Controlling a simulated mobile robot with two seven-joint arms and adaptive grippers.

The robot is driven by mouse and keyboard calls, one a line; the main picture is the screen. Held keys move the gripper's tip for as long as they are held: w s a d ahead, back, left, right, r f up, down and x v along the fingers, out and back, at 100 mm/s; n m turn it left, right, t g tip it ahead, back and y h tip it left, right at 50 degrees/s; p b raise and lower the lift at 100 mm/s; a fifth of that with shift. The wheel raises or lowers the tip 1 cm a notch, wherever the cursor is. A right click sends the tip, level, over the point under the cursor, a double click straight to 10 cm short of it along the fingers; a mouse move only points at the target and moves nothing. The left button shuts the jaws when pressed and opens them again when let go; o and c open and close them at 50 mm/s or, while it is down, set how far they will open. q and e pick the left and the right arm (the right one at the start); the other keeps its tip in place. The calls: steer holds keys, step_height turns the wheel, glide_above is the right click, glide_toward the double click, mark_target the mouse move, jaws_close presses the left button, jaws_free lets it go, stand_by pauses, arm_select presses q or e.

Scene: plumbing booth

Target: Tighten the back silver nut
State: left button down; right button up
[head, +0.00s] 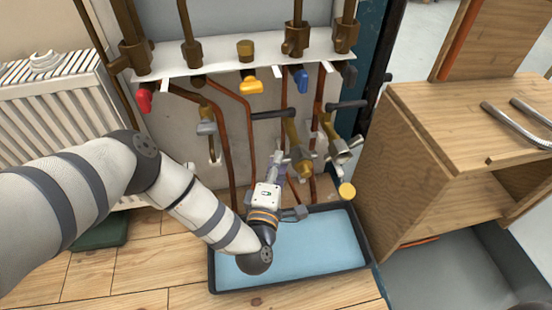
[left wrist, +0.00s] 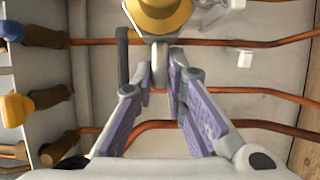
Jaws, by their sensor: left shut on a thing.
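My left gripper (head: 280,172) reaches up from the lower middle of the head view to the pipework under the white panel. In the left wrist view its two purple-padded fingers (left wrist: 161,70) close in on a small silver nut (left wrist: 159,62) just below a round brass fitting (left wrist: 160,14). The nut sits between the fingertips, which hide part of it. In the head view the brass valve body (head: 300,158) is right beside the gripper, and the nut itself is too small and covered to make out. My right gripper does not show.
A blue-lined tray (head: 330,240) lies below the pipes. Copper pipes (head: 247,135) and dark bar handles (head: 347,104) are close around the gripper. A silver fitting (head: 343,150) is to the right. A radiator (head: 55,110) is at left, a wooden cabinet (head: 470,115) at right.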

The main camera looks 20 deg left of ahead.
arm_select(q)
step_height(320, 180, up, 3)
steer(key=m+p, duration=0.1)
steer(key=m+g+p, duration=0.1)
steer(key=m+p, duration=0.1)
steer(key=shift+w+d+f, duration=0.1)
steer(key=shift+d+f, duration=0.05)
steer(key=shift+f, duration=0.05)
steer(key=shift+w+d+r+m+g+p, duration=0.15)
steer(key=shift+r+m+g+p, duration=0.2)
steer(key=shift+m+p, duration=0.45)
steer(key=shift+d+r+m+g+p, duration=0.15)
steer(key=shift+m+g+p, duration=0.4)
steer(key=shift+p, duration=0.3)
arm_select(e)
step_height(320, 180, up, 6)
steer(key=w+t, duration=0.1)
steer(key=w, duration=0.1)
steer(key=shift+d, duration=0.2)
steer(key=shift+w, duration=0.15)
arm_select(q)
steer(key=c, duration=1.9)
jaws_free()
steer(key=shift+d, duration=0.1)
steer(key=v, duration=1.2)
